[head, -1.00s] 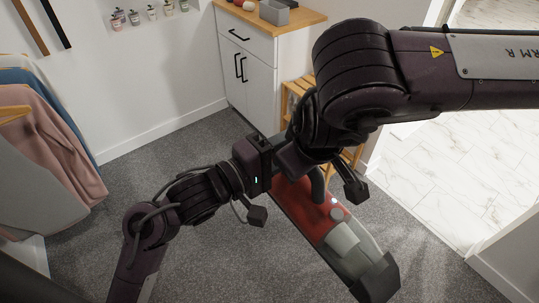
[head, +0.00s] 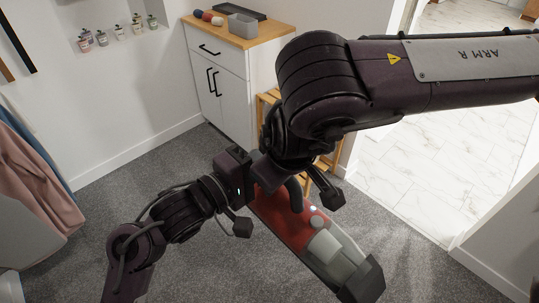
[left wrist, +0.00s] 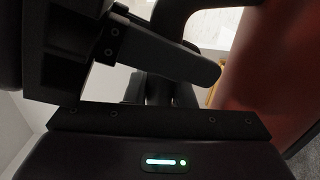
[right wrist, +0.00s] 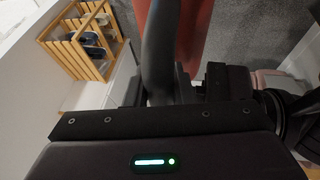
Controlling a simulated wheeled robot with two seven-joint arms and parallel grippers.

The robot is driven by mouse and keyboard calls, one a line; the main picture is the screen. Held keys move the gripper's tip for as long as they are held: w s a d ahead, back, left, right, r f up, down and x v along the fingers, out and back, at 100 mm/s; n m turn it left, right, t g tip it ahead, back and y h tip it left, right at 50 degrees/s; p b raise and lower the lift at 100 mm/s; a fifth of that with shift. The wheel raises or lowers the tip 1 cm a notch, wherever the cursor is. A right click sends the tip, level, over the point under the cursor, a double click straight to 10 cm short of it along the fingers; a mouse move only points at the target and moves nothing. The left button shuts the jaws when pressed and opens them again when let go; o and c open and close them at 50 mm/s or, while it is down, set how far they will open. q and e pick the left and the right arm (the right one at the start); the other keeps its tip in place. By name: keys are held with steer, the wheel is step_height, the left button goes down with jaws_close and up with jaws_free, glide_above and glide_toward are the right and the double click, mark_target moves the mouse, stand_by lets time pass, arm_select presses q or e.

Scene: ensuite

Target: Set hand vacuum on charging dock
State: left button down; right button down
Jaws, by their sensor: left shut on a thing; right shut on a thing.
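The hand vacuum (head: 282,218) has a red body, a clear grey bin (head: 330,249) and a black nozzle (head: 362,280). It is held in the air, nozzle toward the lower right. Its dark handle shows in the right wrist view (right wrist: 158,50), and its red body in the left wrist view (left wrist: 255,75). My left gripper (head: 243,205) and right gripper (head: 303,185) are both shut on the vacuum at its handle end. The arms and palms hide most of the contact. I cannot make out the charging dock for sure.
A white cabinet (head: 218,85) with a wooden top holds a grey box (head: 242,26) and a black tray (head: 240,11). A slatted wooden rack (right wrist: 72,55) stands beside it. Hanging clothes (head: 30,175) are at the left. Open grey carpet (head: 150,165) lies between.

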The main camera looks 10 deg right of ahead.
steer(key=c, duration=1.1)
jaws_free()
steer(key=shift+c, duration=0.2)
